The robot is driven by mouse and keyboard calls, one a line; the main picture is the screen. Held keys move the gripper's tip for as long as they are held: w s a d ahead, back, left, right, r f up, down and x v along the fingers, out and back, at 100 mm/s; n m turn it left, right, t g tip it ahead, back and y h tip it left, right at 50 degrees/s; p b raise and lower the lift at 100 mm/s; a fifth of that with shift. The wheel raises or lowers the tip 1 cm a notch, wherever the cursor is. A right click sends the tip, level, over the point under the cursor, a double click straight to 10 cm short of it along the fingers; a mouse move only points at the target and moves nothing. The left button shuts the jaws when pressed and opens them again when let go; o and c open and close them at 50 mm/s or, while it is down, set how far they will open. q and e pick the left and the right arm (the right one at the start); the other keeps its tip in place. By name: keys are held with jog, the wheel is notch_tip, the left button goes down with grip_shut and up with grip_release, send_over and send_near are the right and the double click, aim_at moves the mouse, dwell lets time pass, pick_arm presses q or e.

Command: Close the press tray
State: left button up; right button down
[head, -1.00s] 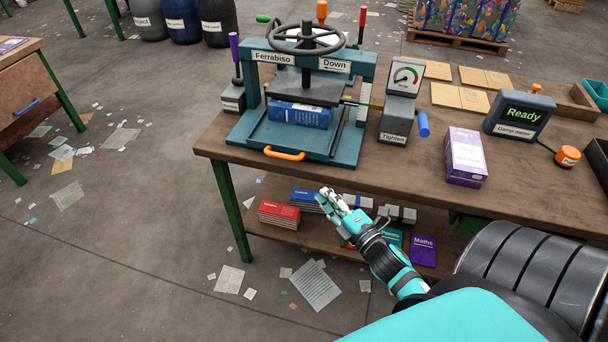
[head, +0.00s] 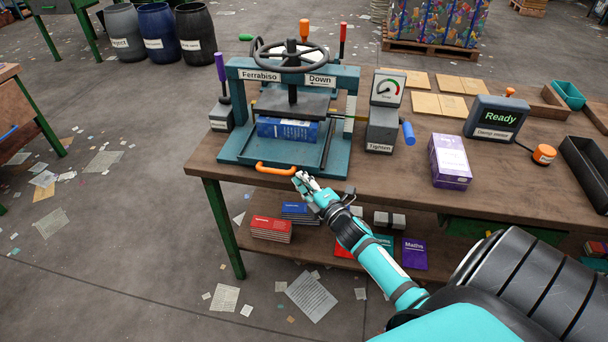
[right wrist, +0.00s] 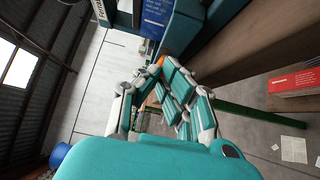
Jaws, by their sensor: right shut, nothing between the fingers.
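The teal press (head: 344,95) labelled Ferrabiso stands at the back left of the table. Its tray (head: 240,152) lies at the press's base, with a blue book (head: 287,130) under the dark plate. The orange tray handle (head: 276,169) is at the tray's front edge. My right gripper (head: 303,180) is shut and empty, just right of and in front of the handle. In the right wrist view, my right gripper (right wrist: 160,95) partly covers the orange handle (right wrist: 160,61); whether they touch I cannot tell. My left gripper is not in view.
The Tighten unit (head: 383,127) with its blue handle (head: 409,133) stands right of the press. A purple box (head: 449,162), a damp meter (head: 496,116) and a dark bin (head: 588,170) lie further right. Books sit on the shelf (head: 335,240) below the table edge.

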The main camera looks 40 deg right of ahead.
aim_at(303, 167)
jog(key=shift+w+d, duration=0.35)
jog(key=shift+d, duration=0.1)
jog(key=shift+w+d+b, duration=0.5)
jog(key=shift+w+d, duration=0.45)
jog(key=shift+d, duration=0.15)
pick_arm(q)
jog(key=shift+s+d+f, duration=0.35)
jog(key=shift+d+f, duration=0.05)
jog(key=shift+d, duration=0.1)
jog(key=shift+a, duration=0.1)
pick_arm(e)
jog(key=shift+s+a, duration=0.1)
